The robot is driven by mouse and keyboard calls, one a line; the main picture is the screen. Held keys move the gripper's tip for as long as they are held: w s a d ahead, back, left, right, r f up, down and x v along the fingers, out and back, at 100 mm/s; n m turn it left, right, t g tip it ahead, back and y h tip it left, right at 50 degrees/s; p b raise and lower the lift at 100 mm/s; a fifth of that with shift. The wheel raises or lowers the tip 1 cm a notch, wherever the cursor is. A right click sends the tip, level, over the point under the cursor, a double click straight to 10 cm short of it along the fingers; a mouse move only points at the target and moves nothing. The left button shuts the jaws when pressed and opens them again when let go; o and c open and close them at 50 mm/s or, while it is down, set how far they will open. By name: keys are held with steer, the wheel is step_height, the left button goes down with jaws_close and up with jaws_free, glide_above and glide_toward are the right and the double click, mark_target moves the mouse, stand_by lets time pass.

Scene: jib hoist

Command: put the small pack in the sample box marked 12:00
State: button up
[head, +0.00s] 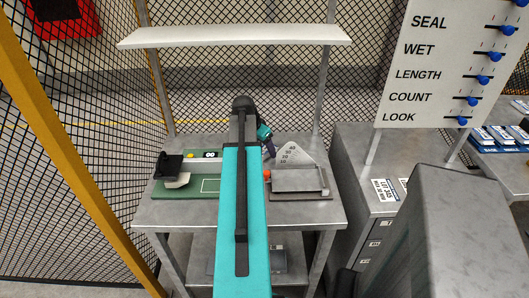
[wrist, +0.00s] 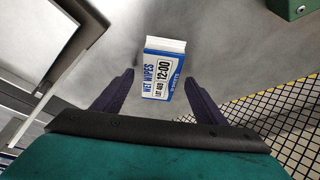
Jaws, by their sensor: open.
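The small pack (wrist: 162,70) is blue and white, printed "WET WIPES", "12:00" and a lot number. In the wrist view it lies on a grey metal surface, ahead of and partly between my gripper's fingers. My gripper (wrist: 159,77) is open, with one dark finger on each side of the pack and a visible gap to each. In the head view my turquoise arm reaches over the bench and hides the pack; the gripper end is mostly hidden too. I cannot make out a sample box marked 12:00 in either view.
The metal bench (head: 310,213) carries a green board (head: 210,186) with a black device at left, and a plate with a numbered scale (head: 290,156) at right. A white shelf (head: 235,36) spans above. A drawer cabinet (head: 372,235) and a slider panel (head: 450,65) stand right. Mesh fencing surrounds.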

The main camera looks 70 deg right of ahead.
mark_target(264, 150)
steer(key=shift+f, duration=0.25)
stand_by(0.4)
steer(key=c, duration=1.2)
steer(key=shift+r, duration=0.15)
steer(key=shift+c, duration=0.2)
step_height(264, 150, up, 10)
steer(key=b, duration=0.1)
steer(key=shift+r, duration=0.1)
